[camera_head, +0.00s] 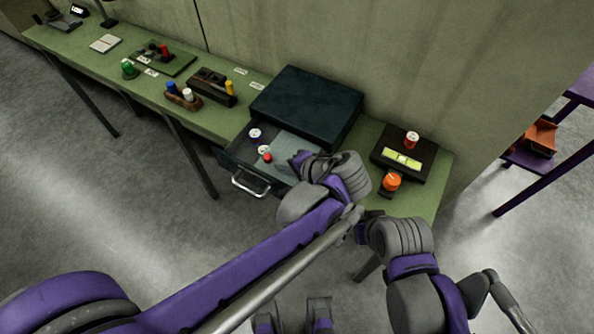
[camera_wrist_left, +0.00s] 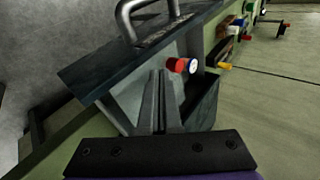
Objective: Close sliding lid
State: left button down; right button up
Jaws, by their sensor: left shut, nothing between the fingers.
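A dark box (camera_head: 308,103) stands on the green bench with its drawer (camera_head: 231,157) pulled out. The drawer's metal handle (camera_head: 250,186) faces the aisle; it also shows in the left wrist view (camera_wrist_left: 128,22). A pale grey flat panel (camera_head: 303,143), which looks like the sliding lid, covers part of the drawer; the left part is open, with several small spools (camera_head: 263,151) in view. My left gripper (camera_wrist_left: 160,75) is shut and empty, reaching over the drawer at the panel. Whether its fingertips touch the panel I cannot tell. My right arm is at lower right; its fingers are not clearly visible.
Left on the bench are a dark rack (camera_head: 207,80), small coloured parts and a pad (camera_head: 105,43). A wall stands close behind; the floor in front is clear.

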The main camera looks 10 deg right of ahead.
pick_arm(q)
jog(key=shift+w+a, duration=0.6)
jog(key=shift+w, duration=0.1)
jog(key=w+a, duration=0.2)
jog(key=a, duration=0.1)
jog(key=w+a, duration=0.4)
jog(key=a, duration=0.1)
jog(key=shift+w+a, duration=0.1)
jog(key=shift+a, duration=0.2)
